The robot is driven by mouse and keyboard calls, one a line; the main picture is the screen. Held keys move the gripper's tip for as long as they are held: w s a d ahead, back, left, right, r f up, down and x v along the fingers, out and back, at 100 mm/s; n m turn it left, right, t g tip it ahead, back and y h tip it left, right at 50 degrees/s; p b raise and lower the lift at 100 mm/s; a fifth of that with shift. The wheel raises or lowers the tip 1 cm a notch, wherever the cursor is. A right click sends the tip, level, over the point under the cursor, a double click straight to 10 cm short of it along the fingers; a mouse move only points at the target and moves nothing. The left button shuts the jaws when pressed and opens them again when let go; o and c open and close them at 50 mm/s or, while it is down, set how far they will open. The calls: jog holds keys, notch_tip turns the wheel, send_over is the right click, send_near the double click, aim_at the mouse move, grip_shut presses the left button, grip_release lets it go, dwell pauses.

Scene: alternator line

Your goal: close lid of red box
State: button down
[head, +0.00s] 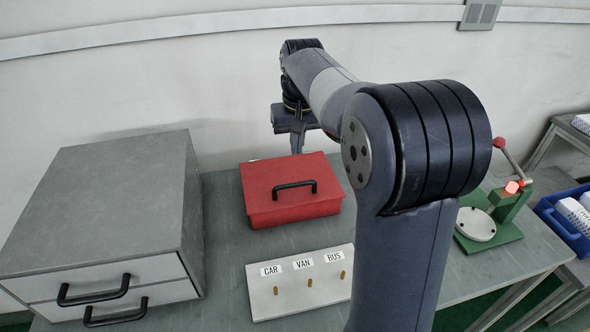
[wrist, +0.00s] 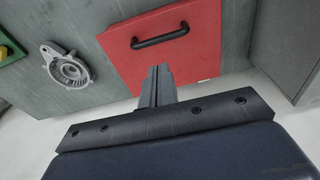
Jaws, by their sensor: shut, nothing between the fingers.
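The red box (head: 291,205) sits on the grey table, and its lid (head: 287,172) with a black handle lies flat over it, looking shut. The lid also shows in the wrist view (wrist: 185,58), with the handle across its upper part. My gripper (head: 298,143) is above the back edge of the box in the head view. In the wrist view my gripper (wrist: 158,72) is shut and empty, its fingertips appearing over the lid's near edge. Whether the fingertips touch the lid I cannot tell. The back of the box is hidden in the head view.
A grey drawer cabinet (head: 120,205) stands left of the box. A board (head: 300,284) with pegs labelled CAR, VAN and BUS lies in front. A green fixture (head: 488,222) is at the right. A round metal part (wrist: 68,68) lies beside the box in the wrist view.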

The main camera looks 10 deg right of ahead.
jog(key=f, duration=0.3)
jog(key=w+f, duration=0.1)
jog(key=f, duration=0.2)
jog(key=f+p, duration=0.1)
jog(key=f, duration=0.2)
jog(key=shift+w+f, duration=0.15)
jog(key=shift+f, duration=0.25)
jog(key=shift+r, duration=0.1)
jog(key=shift+r+p, duration=0.55)
jog(key=shift+r, duration=0.05)
notch_tip(320, 180, up, 12)
jog(key=s, duration=0.2)
jog(key=shift+s+r, duration=0.2)
jog(key=shift+s, duration=0.2)
jog(key=shift+p, duration=0.3)
send_over(295, 184)
notch_tip(295, 184, down, 12)
jog(key=shift+f+b, duration=0.85)
jog(key=shift+f, duration=0.05)
